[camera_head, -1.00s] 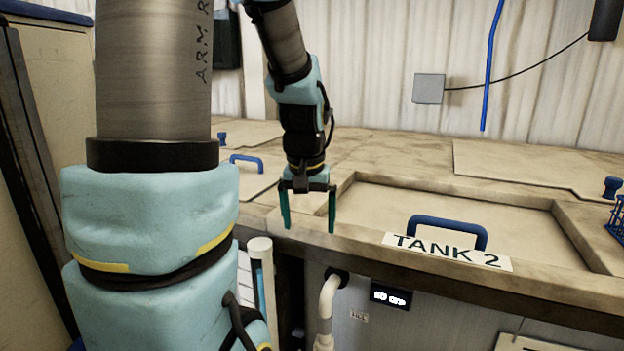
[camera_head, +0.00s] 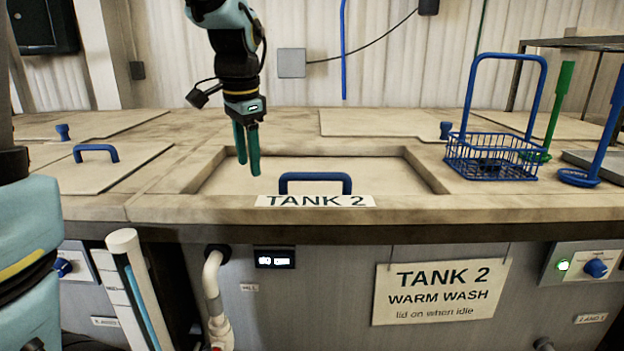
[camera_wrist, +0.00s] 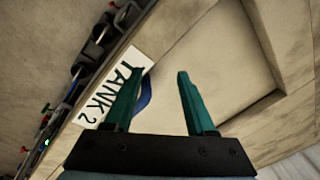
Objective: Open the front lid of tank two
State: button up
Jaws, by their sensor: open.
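The front lid of tank two (camera_head: 385,177) is a beige panel lying flat and shut in a recess of the counter. Its blue handle (camera_head: 316,176) stands at the front edge, behind the white TANK 2 label (camera_head: 315,201). My gripper (camera_head: 249,172) is open and empty, with teal fingers pointing down. In the head view it is above the left part of the lid, to the left of the handle. In the wrist view the gripper (camera_wrist: 160,73) shows over the lid (camera_wrist: 225,75); the handle (camera_wrist: 145,93) is partly hidden behind the left finger.
A blue wire basket (camera_head: 492,158) stands on the counter to the right, beside green and blue upright tools. Another lid with a blue handle (camera_head: 96,152) lies to the left. A white pipe (camera_head: 213,285) and a hanging sign (camera_head: 440,290) are on the front panel.

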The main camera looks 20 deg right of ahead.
aim_at(314, 173)
jog(key=s+d+r+m+b, duration=0.1)
jog(key=s+d+r+m, duration=0.1)
jog(key=d+r+m, duration=0.3)
jog(key=s+d+r+m+b, duration=0.1)
jog(key=s+d+r+m, duration=0.15)
jog(key=d, duration=0.45)
jog(key=f, duration=0.3)
jog(key=w+f+p, duration=0.1)
jog(key=f, duration=0.3)
jog(key=w+d+f+p, duration=0.1)
jog(key=f, duration=0.3)
grip_shut()
dwell(0.5)
